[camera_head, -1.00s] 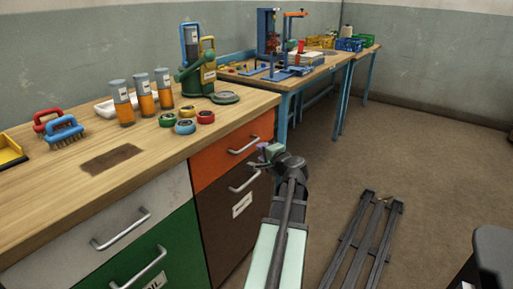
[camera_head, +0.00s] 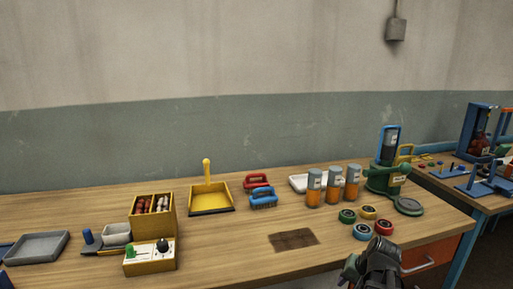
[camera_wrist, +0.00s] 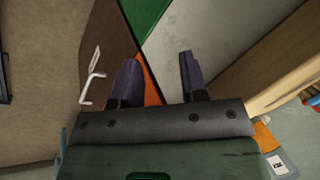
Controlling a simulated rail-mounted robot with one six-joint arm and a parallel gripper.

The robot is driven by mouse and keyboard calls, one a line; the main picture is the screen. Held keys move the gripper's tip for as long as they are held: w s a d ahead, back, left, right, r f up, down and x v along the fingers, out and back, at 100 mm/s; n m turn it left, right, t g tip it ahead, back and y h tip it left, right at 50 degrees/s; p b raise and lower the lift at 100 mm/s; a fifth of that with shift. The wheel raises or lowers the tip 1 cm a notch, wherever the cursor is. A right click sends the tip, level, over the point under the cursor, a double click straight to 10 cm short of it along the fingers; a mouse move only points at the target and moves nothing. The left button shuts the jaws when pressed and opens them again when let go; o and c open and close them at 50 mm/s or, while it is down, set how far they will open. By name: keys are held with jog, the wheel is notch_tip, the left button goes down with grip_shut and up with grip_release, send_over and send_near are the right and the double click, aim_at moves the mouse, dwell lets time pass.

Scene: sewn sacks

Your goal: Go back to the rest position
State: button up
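My gripper (camera_wrist: 157,66) is open in the wrist view, with two dark fingers apart and nothing between them. Behind the fingers are the fronts of the bench's drawers, in brown, orange, green and white. In the head view, part of my arm shows at the bottom right, beside the front edge of the wooden bench (camera_head: 225,255). The fingers cannot be made out clearly there.
The bench holds a yellow dustpan (camera_head: 210,199), a red brush (camera_head: 256,181), a blue brush (camera_head: 263,198), several orange-filled jars (camera_head: 332,185), several coloured rings (camera_head: 367,212), a yellow control box (camera_head: 150,257) and a grey tray (camera_head: 37,248). A second table (camera_head: 470,188) stands at the right.

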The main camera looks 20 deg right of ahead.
jog(key=w+a+r+n+g+h+p, duration=0.1)
jog(key=w+a+r+n+g+p, duration=0.2)
jog(key=a+r+n+p, duration=0.6)
jog(key=a+r+g+p, duration=0.1)
jog(key=a+r+p, duration=1.3)
jog(key=a+r, duration=0.3)
jog(key=shift+w+a+r+n+h+p, duration=0.3)
jog(key=shift+w+a+r+p, duration=0.1)
jog(key=shift+a, duration=1.35)
jog(key=shift+c, duration=0.3)
